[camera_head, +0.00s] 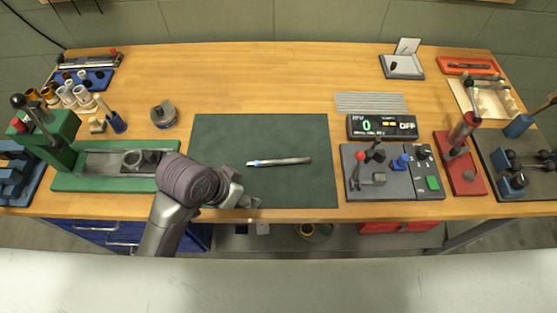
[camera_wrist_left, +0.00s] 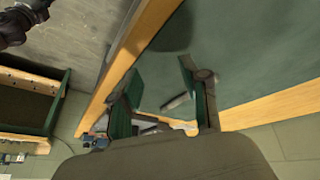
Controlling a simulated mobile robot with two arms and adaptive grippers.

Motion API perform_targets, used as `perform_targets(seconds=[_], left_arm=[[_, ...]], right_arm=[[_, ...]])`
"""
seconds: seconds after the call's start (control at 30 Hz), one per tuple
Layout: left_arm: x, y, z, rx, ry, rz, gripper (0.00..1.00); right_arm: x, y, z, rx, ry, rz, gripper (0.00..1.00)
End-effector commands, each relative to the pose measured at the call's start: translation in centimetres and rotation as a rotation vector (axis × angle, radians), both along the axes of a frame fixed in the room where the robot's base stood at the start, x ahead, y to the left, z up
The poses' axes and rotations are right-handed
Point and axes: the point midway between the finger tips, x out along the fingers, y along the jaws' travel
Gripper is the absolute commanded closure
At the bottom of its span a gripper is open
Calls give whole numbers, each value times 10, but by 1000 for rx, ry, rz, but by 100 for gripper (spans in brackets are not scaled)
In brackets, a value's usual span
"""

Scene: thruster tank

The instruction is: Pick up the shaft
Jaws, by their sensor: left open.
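The shaft (camera_head: 279,162) is a slim grey metal rod with a pale left end. It lies flat on the dark green mat (camera_head: 300,195), nearly level across the head view. My left gripper (camera_head: 250,198) is open over the mat's front left part, apart from the shaft and to its lower left. In the left wrist view the open fingers of my left gripper (camera_wrist_left: 160,78) show against the mat. A short grey piece (camera_wrist_left: 177,101) shows beside one finger; I cannot tell if it is the shaft. My right gripper is not in view.
A green press (camera_head: 52,135) with a long base stands at the left. A control box (camera_head: 380,190) with a red-knobbed lever and a display (camera_head: 382,126) stand right of the mat. A round grey part (camera_head: 163,115) sits behind my left arm. The mat around the shaft is clear.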

Motion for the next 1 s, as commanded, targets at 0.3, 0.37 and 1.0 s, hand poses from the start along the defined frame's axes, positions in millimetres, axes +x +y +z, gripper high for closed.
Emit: perform_targets(seconds=[0.3, 0.37, 1.0], left_arm=[[75, -64, 59, 122, -29, -568, 54], [87, -64, 70, 169, -19, -646, 54], [116, -60, 51, 305, 36, -816, 54]], right_arm=[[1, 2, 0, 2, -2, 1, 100], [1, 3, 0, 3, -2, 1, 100], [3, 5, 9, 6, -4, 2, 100]])
